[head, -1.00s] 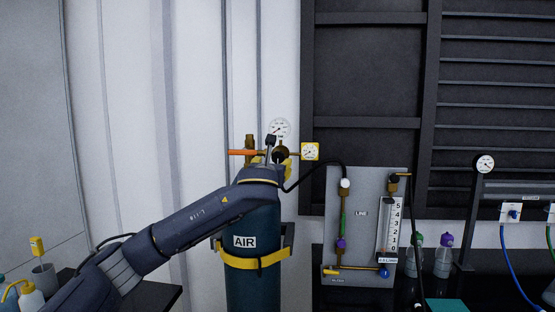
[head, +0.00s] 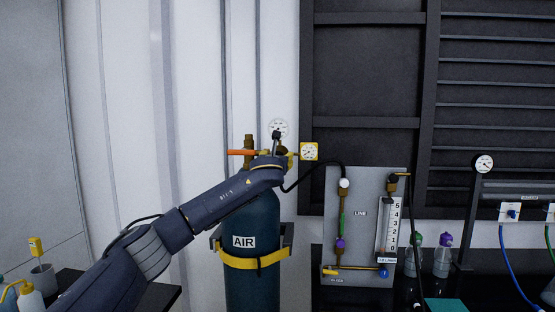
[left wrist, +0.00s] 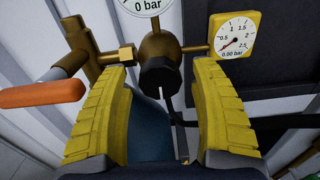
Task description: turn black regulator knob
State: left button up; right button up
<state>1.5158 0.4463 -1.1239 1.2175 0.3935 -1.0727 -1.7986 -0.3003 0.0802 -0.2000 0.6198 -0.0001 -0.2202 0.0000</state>
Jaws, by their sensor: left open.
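The black regulator knob (left wrist: 157,76) sits on the front of the brass regulator body (left wrist: 158,46) in the left wrist view. My left gripper (left wrist: 163,72) is open, with a yellow ribbed finger on each side of the knob and a gap to both. In the head view my left gripper (head: 278,160) is at the regulator on top of the AIR cylinder (head: 254,220), and my arm hides much of the knob. The square yellow gauge (left wrist: 235,36) reads 0.00 bar; a round white gauge (head: 278,128) stands above. My right gripper is not in view.
An orange valve handle (left wrist: 42,93) lies left of the left finger. A black hose (head: 318,163) runs right to the LINE panel (head: 362,235). A yellow strap (head: 255,261) holds the cylinder. Bottles (head: 442,256) stand at the right.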

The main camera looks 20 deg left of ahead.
pick_arm(q)
jog(key=shift+w, duration=0.35)
jog(key=shift+c, duration=0.3)
jog(key=c, duration=1.3)
jog(key=shift+o, duration=0.2)
